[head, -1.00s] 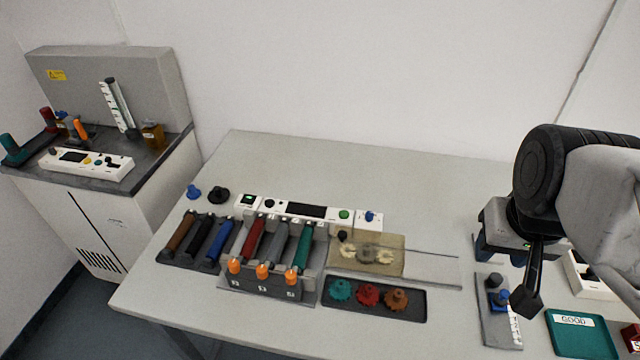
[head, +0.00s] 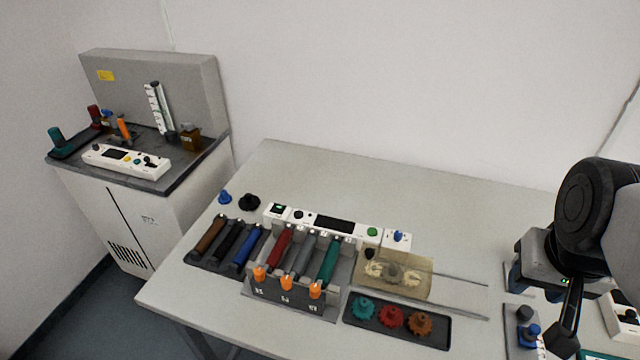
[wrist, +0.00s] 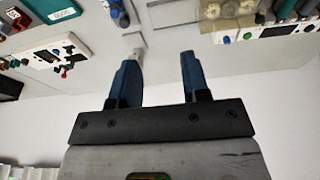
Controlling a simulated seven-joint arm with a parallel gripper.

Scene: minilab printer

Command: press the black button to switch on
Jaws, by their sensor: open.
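A white control panel (head: 352,236) stands on the table behind the levers. It carries a small green-lit display (head: 279,210), a round black button (head: 298,215), a dark screen and a round green button (head: 372,232). The green button also shows in the wrist view (wrist: 247,36). My gripper (head: 518,280) is over the right part of the table, well apart from the panel, and partly hidden by its own mount in the head view. In the wrist view my gripper (wrist: 158,68) has two blue fingers spread with nothing between them.
Three levers (head: 304,260) with orange knobs stand in front of the panel. A tray of gears (head: 398,323) and a beige block (head: 393,276) lie to their right. The table behind the panel is clear.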

